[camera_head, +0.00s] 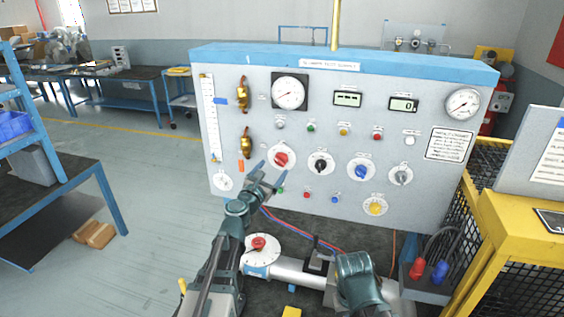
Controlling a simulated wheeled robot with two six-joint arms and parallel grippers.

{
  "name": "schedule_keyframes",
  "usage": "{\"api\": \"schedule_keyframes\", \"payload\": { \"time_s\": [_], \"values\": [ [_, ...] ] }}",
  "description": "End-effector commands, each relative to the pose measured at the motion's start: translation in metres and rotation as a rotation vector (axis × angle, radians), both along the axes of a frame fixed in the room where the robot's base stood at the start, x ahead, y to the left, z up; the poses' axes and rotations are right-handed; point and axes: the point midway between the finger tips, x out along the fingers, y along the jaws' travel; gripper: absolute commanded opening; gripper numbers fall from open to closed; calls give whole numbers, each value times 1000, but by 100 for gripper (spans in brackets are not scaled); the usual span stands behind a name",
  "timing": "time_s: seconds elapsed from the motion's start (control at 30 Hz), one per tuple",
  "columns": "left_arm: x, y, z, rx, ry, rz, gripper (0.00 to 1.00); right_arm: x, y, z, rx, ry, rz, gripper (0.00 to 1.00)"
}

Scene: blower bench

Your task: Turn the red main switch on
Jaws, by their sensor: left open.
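A red rotary switch (281,158) on a round white dial sits in the lower left part of the upright panel (400,130). My left gripper (268,177) is open in front of the panel, just below and left of that switch. Its fingers point up toward the dial, and I cannot tell whether they touch it. A second red knob on a white disc (258,244) lies low on the bench, right of my left arm. My right arm shows at the bottom centre, but I cannot make out its fingertips.
Black (320,163), blue (361,171) and grey (400,175) knobs stand right of the red switch, with a yellow one (375,206) below. Brass fittings (246,142) stick out at left. A yellow frame (505,235) closes off the right side.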

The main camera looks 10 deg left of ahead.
Motion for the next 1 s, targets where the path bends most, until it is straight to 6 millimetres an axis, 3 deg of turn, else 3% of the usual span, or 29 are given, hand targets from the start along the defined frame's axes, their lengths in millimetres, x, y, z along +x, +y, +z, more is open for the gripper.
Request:
{"api": "schedule_keyframes", "payload": {
  "time_s": [0.03, 0.23, 0.6, 1.0],
  "values": [
    [13, 1, 0, 0, 0, 1, 87, 0, 0, 0, 0, 0, 0, 0],
    [37, 3, 0, 0, 0, 5, 87, 0, 0, 0, 0, 0, 0, 0],
    [41, 3, 0, 0, 0, 6, 87, 0, 0, 0, 0, 0, 0, 0],
    [41, 3, 0, 0, 0, 5, 15, 0, 0, 0, 0, 0, 0, 0]
  ]
}}
